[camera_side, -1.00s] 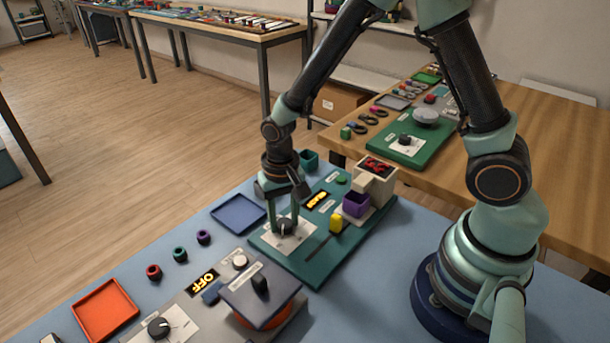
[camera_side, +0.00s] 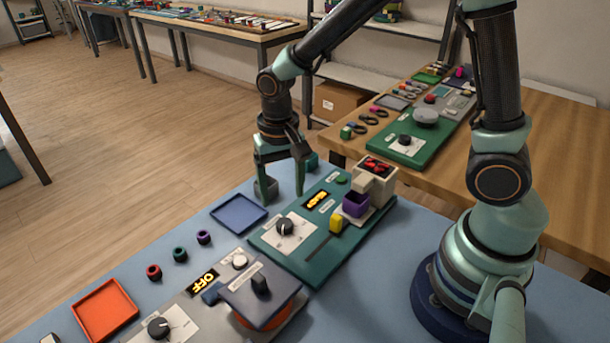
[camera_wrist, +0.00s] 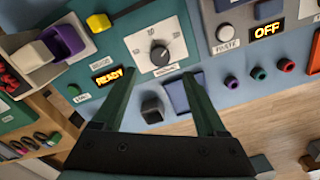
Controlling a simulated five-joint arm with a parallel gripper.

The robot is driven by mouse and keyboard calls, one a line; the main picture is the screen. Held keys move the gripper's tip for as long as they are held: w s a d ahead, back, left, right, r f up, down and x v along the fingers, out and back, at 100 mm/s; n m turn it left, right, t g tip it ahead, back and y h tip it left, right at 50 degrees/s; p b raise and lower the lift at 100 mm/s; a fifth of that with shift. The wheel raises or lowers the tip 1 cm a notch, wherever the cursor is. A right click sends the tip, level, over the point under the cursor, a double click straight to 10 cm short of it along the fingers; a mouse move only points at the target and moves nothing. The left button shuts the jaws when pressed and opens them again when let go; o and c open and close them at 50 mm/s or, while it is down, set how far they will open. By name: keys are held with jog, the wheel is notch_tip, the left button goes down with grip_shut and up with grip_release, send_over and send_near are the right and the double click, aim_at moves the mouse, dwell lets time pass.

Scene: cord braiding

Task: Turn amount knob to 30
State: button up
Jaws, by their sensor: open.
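The amount knob (camera_side: 285,227) is a small dark dial on a white card, on the green board (camera_side: 320,262). It also shows in the wrist view (camera_wrist: 159,54), with printed marks around it. I cannot read its pointer's exact setting. My gripper (camera_side: 283,188) is open and empty, raised above and behind the knob in the side view. In the wrist view its fingertips (camera_wrist: 161,74) are spread, and the knob shows between and just beyond them. The fingers are apart from the knob. A lit display (camera_wrist: 109,76) on the board reads READY.
A yellow slider handle (camera_side: 336,221), a purple cup (camera_side: 356,204) and a cream hopper (camera_side: 376,184) share the board. A blue tray (camera_side: 239,214) lies left of it. A dark grey block (camera_wrist: 152,108) is near my fingers. A grey station (camera_side: 207,312) stands in front.

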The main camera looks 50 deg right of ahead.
jog(key=shift+r, duration=2.1)
notch_tip(320, 180, up, 7)
jog(key=s+d+r+n+t, duration=0.3)
jog(key=s+d+n+t, duration=0.2)
jog(key=s+d, duration=0.2)
jog(key=shift+d+r+t, duration=0.25)
jog(key=shift+r+t, duration=0.05)
jog(key=shift+r, duration=0.1)
